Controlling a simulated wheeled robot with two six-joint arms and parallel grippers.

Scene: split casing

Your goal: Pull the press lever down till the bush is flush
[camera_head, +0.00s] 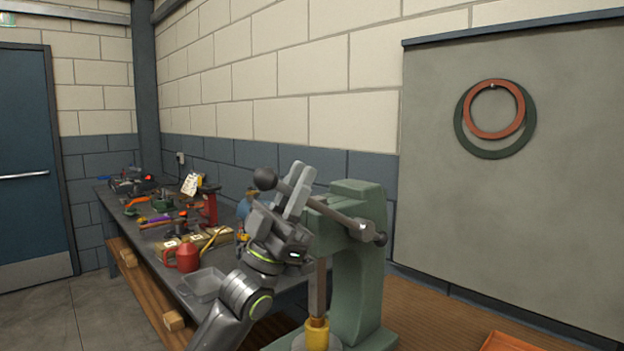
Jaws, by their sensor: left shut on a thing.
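A green arbor press (362,275) stands on the brown bench at the centre right. Its grey lever (333,213) slants from a dark ball knob (265,179) at the upper left down to the pivot at the right. My left gripper (298,190) is shut on the lever between the knob and the press head. The steel ram (317,288) points down onto a yellow bush (318,334), and they look touching. My right gripper is not in view.
A long workbench (150,236) behind my left arm holds a red can (182,256), a grey tray (203,284) and several tools. An orange tray (505,342) lies at the lower right. Two rings (495,118) hang on the grey wall panel.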

